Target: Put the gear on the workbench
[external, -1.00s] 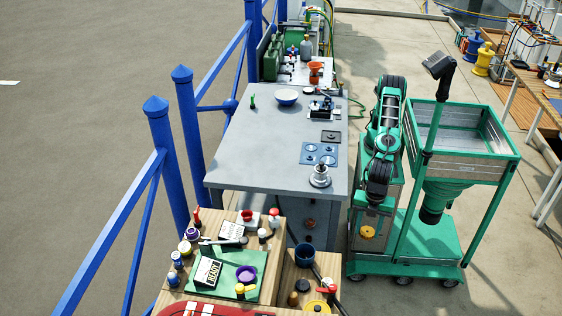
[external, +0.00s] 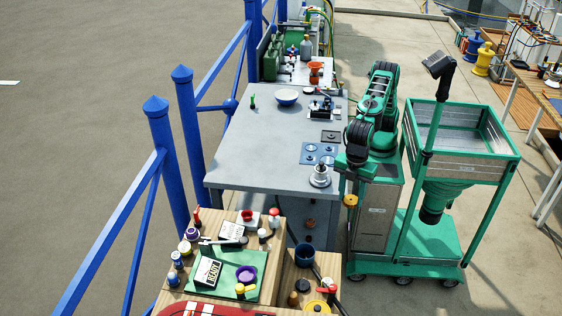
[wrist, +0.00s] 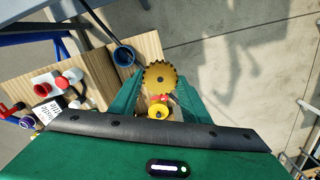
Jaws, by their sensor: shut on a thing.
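The gear (external: 350,200) is a small golden-yellow toothed disc. It shows large in the wrist view (wrist: 160,76), between the tips of my green fingers. My gripper (wrist: 158,88) is shut on the gear. In the external view my gripper (external: 350,188) is partly hidden by the arm and holds the gear in the air, just right of the grey bench's near right corner. The grey workbench (external: 245,150) is to the left of my arm, its top level and mostly bare.
A silver flanged part (external: 320,176) stands near the workbench's near right corner. A blue plate (external: 308,153), a bowl (external: 287,97) and a small device (external: 320,108) lie farther back. A cluttered wooden bench (external: 272,240) stands in front. The workbench's middle left is clear.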

